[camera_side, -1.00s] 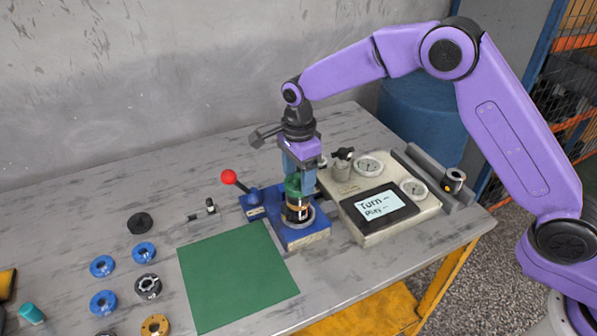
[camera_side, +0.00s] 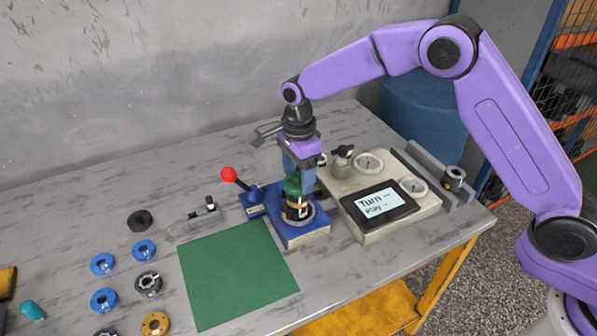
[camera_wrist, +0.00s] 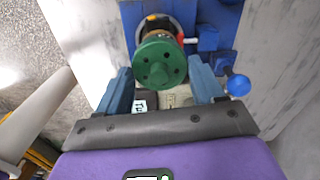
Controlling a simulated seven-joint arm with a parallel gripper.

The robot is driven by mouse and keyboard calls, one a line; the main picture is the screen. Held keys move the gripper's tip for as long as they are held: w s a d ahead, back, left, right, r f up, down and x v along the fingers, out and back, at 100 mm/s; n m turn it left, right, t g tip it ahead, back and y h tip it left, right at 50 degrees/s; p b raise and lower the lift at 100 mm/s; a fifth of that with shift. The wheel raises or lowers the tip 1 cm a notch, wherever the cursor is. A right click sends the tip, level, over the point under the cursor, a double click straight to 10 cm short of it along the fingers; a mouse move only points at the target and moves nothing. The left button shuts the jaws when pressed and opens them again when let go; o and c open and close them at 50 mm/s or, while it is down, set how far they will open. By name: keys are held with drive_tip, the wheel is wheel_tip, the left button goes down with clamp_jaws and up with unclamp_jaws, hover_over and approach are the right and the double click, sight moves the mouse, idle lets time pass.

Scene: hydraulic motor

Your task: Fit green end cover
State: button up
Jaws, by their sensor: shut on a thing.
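The green end cover (camera_side: 292,187) is between the fingers of my gripper (camera_side: 297,176), which is shut on it. In the wrist view, the cover's round green face with small holes (camera_wrist: 159,62) shows ahead of my gripper's blue fingers (camera_wrist: 162,85). Directly beneath it, the motor stack (camera_side: 297,210), with dark and orange-copper parts, stands upright in the blue fixture (camera_side: 303,236). The cover is at the top of the stack; whether it is fully seated cannot be told. The fingers partly hide the cover in the side view.
A red-knobbed lever (camera_side: 229,175) rises just left of the fixture. A test panel with screen and gauges (camera_side: 408,222) stands close on the right. A green mat (camera_side: 236,274) lies clear in front. Blue rings (camera_side: 103,263) and other loose parts lie at left.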

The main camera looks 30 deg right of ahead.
drive_tip(key=shift+f, duration=0.45)
idle(0.5)
drive_tip(key=o, duration=1.3)
drive_tip(key=shift+o, duration=0.5)
drive_tip(key=shift+r, duration=2.7)
